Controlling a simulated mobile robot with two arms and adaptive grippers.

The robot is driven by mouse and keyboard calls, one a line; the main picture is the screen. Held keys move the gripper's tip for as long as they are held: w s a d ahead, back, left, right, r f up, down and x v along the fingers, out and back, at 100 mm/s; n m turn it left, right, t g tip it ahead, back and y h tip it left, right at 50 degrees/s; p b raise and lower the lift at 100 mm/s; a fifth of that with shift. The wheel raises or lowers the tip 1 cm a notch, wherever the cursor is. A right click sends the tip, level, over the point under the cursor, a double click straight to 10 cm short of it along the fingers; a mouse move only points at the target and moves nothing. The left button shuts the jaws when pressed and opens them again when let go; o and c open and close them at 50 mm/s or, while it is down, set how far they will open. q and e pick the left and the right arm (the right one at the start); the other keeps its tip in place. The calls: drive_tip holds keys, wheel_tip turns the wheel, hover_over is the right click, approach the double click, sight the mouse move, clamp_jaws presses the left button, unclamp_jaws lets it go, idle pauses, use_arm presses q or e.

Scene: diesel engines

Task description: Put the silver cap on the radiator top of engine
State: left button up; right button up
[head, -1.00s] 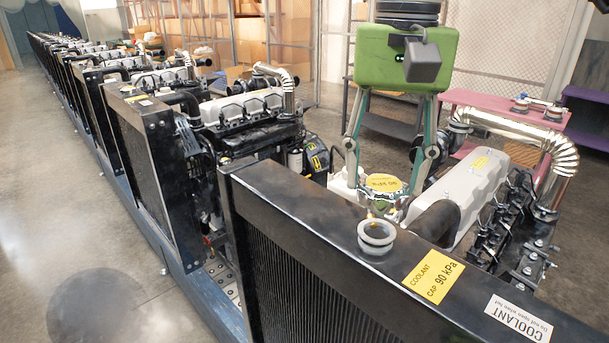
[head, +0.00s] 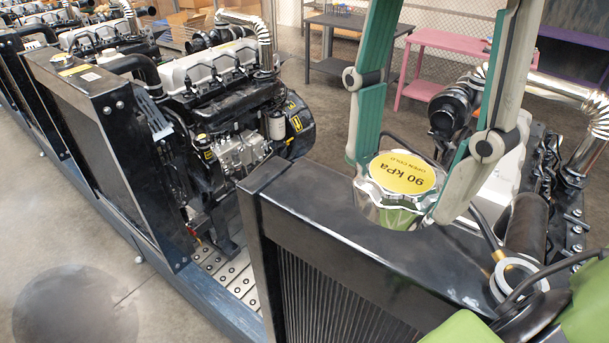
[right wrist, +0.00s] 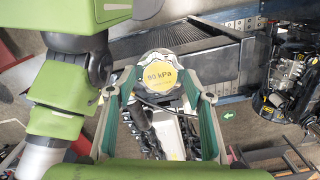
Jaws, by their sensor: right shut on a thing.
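The silver cap (head: 403,178) has a yellow "90 kPa" label on its face. My right gripper (head: 398,190) comes down from above and is shut on the cap's sides, label up. The cap appears over the back edge of the near radiator top (head: 340,235); its height above it is hard to tell. In the right wrist view the cap (right wrist: 160,75) sits between the fingertips. My left gripper is not in view.
A row of similar engines (head: 215,70) runs off to the left. A silver exhaust pipe (head: 555,87) and black hose (head: 525,222) lie behind the radiator on the right. A pink table (head: 450,42) stands at the back. Floor at left is clear.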

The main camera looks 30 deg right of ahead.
drive_tip(key=w+d+f, duration=0.1)
drive_tip(key=w+f, duration=0.1)
drive_tip(key=w, duration=0.2)
drive_tip(key=w+d+f, duration=0.1)
drive_tip(key=w+f, duration=0.2)
drive_tip(key=w+d+f, duration=0.1)
drive_tip(key=w+f, duration=0.2)
drive_tip(key=w, duration=0.1)
drive_tip(key=shift+w+d+f, duration=0.1)
drive_tip(key=shift+w+f, duration=0.1)
drive_tip(key=shift+w, duration=0.15)
drive_tip(key=shift+w+f, duration=0.15)
drive_tip(key=shift+f, duration=0.05)
drive_tip(key=shift+w+d+f, duration=0.15)
drive_tip(key=shift+f, duration=0.3)
wheel_tip(320, 180, down, 3)
drive_tip(key=shift+w+r+b, duration=0.1)
drive_tip(key=shift+r+b, duration=0.05)
drive_tip(key=shift+b, duration=0.2)
drive_tip(key=shift+w+f, duration=0.15)
drive_tip(key=shift+f, duration=0.05)
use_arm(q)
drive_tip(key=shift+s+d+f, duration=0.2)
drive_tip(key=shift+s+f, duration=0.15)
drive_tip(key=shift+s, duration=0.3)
